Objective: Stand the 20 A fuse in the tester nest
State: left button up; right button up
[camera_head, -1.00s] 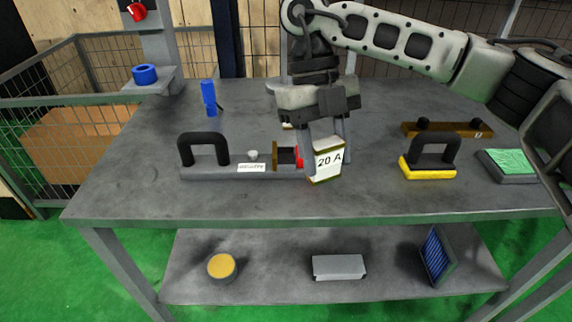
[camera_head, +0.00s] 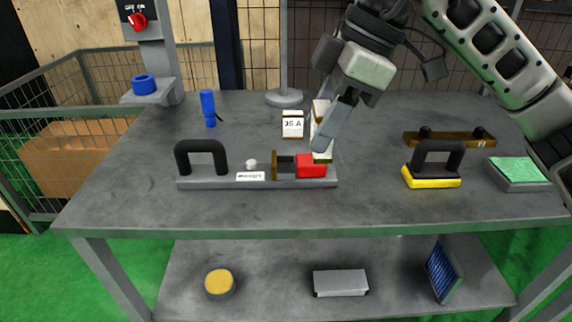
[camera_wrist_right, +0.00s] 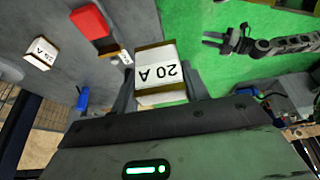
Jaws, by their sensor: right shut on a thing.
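My right gripper (camera_head: 324,145) is shut on the 20 A fuse (camera_head: 320,110), a white block with brownish ends. The fuse is held at the right end of the tester, partly hidden by a finger; its 20 A label shows in the right wrist view (camera_wrist_right: 152,74). I cannot tell whether it touches anything below. The tester (camera_head: 210,183) is a grey base with a black handle, a brown upright plate and a red block (camera_head: 311,165). A dark gap lies between plate and block. My left gripper (camera_wrist_right: 211,40) appears open and empty over the green floor in the wrist view.
Another white fuse (camera_head: 292,125), apparently marked 35 A, stands behind the tester. A blue bottle-like object (camera_head: 208,108) stands at the back left. A yellow-based handled block (camera_head: 432,180), a brown bar (camera_head: 450,139) and a green-topped pad (camera_head: 519,171) lie right. The front tabletop is clear.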

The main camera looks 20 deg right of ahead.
jog(key=w+f, duration=0.3)
jog(key=w, duration=0.1)
jog(key=w+f, duration=0.3)
jog(key=w, duration=0.1)
jog(key=w+a+f+p, duration=0.1)
jog(key=w+f, duration=0.2)
jog(key=w, duration=0.1)
jog(key=shift+w, duration=0.35)
jog(key=shift+w+f, duration=0.15)
jog(key=shift+f, duration=0.1)
notch_tip(320, 180, down, 3)
jog(key=shift+w+d+f, duration=0.1)
jog(key=shift+f, duration=0.1)
